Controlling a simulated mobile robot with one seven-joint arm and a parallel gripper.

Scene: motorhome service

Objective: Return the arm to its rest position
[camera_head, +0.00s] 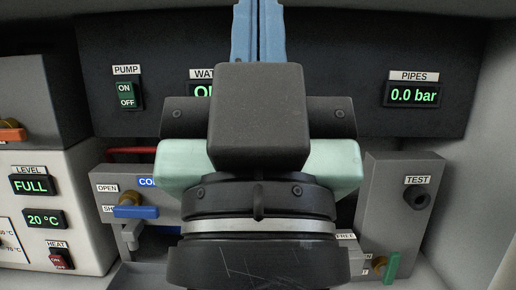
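My gripper (258,35) fills the middle of the head view, seen from behind, with its dark wrist and pale green body in front of the panel. Its two blue fingers point up and away, close together with only a thin line between them. The far tips reach the top edge of the picture. No held object shows between the fingers. The arm hides the middle of the panel and part of the water label.
Behind are a pump switch (126,95), a pipes display (413,95) reading 0.0 bar, and a white level unit (85,190) reading FULL and 20 °C. A blue-handled valve (135,211) is left of my wrist; a grey test box (390,210) with a green-handled valve (391,267) is right.

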